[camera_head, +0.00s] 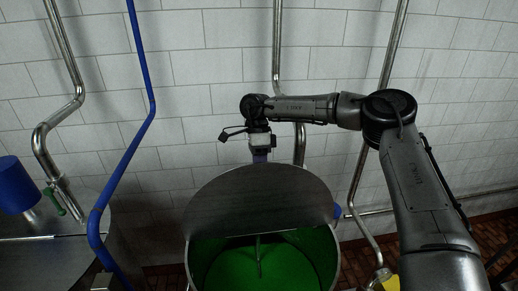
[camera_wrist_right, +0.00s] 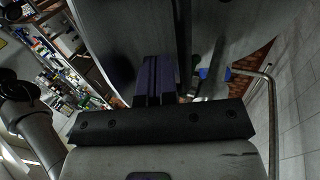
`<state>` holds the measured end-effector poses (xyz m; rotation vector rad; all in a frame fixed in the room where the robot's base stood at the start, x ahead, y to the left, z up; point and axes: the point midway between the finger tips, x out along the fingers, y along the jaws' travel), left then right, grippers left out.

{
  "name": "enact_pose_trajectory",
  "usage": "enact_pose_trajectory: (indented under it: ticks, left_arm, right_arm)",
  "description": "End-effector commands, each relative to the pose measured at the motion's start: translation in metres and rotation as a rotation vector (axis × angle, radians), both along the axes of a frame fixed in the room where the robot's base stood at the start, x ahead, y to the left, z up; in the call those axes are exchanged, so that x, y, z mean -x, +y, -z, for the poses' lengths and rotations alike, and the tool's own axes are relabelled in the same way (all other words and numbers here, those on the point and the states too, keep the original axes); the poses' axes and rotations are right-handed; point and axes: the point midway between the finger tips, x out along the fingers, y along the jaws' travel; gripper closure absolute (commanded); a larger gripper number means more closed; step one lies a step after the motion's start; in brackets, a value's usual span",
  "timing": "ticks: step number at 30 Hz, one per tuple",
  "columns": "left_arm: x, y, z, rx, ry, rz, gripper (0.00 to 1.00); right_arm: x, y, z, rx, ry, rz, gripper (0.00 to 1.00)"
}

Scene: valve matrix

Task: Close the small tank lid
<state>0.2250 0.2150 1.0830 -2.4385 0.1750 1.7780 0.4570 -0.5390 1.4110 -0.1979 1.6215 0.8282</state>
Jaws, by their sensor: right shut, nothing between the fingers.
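The round metal lid (camera_head: 262,205) of the tank (camera_head: 190,262) stands open, tilted up at the back of the opening. Green liquid or a green inside (camera_head: 250,268) shows below it, with a thin rod in it. My right gripper (camera_head: 260,157) is behind the lid's top edge, pointing down, with its purple fingers partly hidden by the lid. In the right wrist view the purple fingers (camera_wrist_right: 155,80) are together and empty, close to large grey metal surfaces. I cannot tell whether they touch the lid. My left gripper is not in view.
A blue pipe (camera_head: 140,130) and a bent steel pipe (camera_head: 72,105) run down at the left. A blue cylinder (camera_head: 15,185) and green handle (camera_head: 73,203) are at the far left. Steel pipes (camera_head: 360,185) and a tiled wall stand behind the tank.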

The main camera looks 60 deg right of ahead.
Motion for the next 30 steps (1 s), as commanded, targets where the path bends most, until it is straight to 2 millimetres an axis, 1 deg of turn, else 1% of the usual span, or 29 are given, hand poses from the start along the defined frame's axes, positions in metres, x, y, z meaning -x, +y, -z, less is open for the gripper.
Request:
enact_pose_trajectory:
  ticks: [1, 4, 10, 23, 26, 30]
  left_arm:
    - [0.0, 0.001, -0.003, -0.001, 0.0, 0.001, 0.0]
    - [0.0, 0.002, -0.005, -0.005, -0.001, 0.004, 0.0]
    - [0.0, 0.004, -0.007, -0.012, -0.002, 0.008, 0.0]
    - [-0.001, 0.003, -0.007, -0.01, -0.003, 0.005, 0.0]
    - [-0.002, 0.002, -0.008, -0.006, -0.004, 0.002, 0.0]
    - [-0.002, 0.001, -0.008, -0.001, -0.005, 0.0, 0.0]
  right_arm:
    - [0.001, 0.002, 0.004, -0.002, 0.001, -0.001, 1.0]
    - [0.004, 0.004, 0.013, 0.0, 0.001, -0.001, 1.0]
    - [0.005, 0.007, 0.021, 0.0, 0.0, 0.0, 1.0]
    - [0.006, 0.008, 0.021, 0.0, -0.001, 0.001, 1.0]
    - [0.01, 0.009, 0.021, -0.002, -0.002, 0.007, 1.0]
    - [0.019, 0.014, 0.019, -0.002, -0.004, 0.02, 1.0]
